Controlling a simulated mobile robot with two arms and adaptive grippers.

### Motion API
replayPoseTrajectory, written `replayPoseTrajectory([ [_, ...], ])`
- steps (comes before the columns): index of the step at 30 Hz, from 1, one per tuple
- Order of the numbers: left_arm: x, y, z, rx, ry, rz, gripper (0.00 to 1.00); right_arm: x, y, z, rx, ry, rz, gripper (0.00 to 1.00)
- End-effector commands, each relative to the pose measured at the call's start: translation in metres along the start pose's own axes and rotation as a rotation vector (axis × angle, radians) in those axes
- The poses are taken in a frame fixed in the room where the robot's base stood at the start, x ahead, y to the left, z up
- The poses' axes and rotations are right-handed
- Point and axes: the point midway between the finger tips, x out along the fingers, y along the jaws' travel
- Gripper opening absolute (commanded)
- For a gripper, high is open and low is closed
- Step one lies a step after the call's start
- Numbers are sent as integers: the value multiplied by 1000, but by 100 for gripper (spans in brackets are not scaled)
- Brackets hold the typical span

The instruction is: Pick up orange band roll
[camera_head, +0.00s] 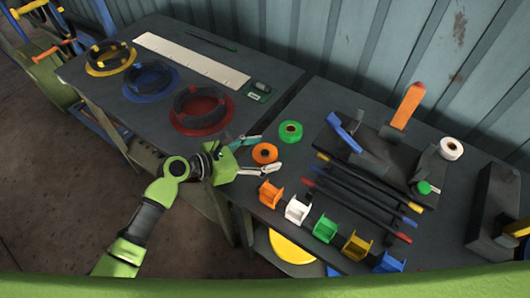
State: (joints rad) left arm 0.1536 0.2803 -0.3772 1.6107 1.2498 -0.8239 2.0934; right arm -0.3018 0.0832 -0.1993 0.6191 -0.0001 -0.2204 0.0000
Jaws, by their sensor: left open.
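The orange band roll (264,153) lies on the dark table, a small ring with a dark centre. My left gripper (270,155) reaches in from the left with its two light fingers spread open. One finger is on the far side of the roll and the other on the near side, so the roll shows between them. I cannot tell whether either finger touches it. My right gripper does not show.
A green roll (290,132) lies just behind the orange one. An orange holder (271,194) and a white holder (297,209) stand close in front. Dark rods (360,200) lie to the right. A red ring tray (204,110) is at the left.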

Motion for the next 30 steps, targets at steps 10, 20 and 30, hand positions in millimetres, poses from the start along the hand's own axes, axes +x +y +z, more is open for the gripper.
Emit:
replayPoseTrajectory([
  [10,12,0,-1,0,1,0,66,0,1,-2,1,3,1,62],
  [20,11,0,-1,0,0,0,23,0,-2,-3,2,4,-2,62],
  [30,8,0,8,3,-1,0,23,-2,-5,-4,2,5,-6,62],
])
